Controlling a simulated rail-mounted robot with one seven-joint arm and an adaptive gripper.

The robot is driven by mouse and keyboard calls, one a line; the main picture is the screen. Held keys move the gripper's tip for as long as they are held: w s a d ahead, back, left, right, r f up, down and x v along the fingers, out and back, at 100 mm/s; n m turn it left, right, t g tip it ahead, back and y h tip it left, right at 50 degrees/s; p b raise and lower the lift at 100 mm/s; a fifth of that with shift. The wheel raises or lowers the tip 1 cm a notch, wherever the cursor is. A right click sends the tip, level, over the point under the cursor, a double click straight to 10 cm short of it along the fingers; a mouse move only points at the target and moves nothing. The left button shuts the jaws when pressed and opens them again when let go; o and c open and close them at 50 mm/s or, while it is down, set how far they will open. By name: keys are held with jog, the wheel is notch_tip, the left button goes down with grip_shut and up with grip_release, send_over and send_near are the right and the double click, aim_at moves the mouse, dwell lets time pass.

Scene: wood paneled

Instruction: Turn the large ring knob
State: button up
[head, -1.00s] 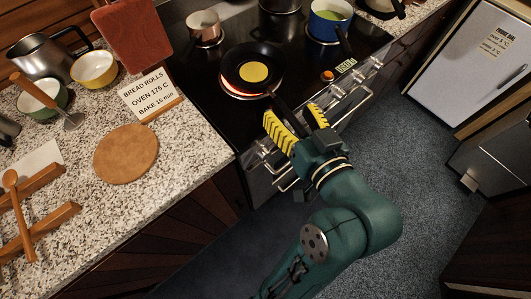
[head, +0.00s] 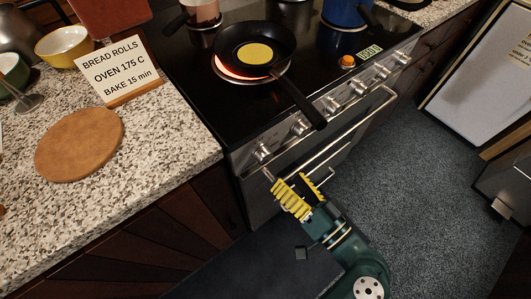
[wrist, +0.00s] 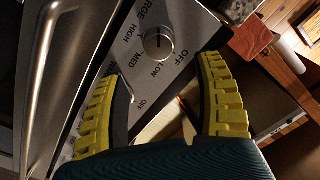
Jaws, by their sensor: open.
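In the wrist view a round metal knob (wrist: 158,43) sits on a steel panel, ringed by the words HIGH, MED, LOW and OFF. A partly cut-off word ending in "RGE" is above it. My gripper (wrist: 163,70) is open and empty, with its yellow ridged fingers spread below the knob and apart from it. In the head view my gripper (head: 289,178) is in front of the stove, below the left end of its knob row. The leftmost knob (head: 262,151) is just beyond the fingertips. The knob's exact setting is hard to read.
A long oven handle (head: 350,135) runs across the stove front; it fills the left of the wrist view. A pan (head: 280,42) sits on a glowing ring, its handle jutting over the front edge. The counter (head: 170,150) is left; open floor (head: 420,170) lies right.

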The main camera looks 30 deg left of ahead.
aim_at(268, 158)
jog(key=x, duration=0.8)
jog(key=shift+w+a+p, duration=0.15)
jog(key=shift+a+p, duration=0.2)
jog(key=shift+c, duration=0.2)
jog(key=c, duration=1.1)
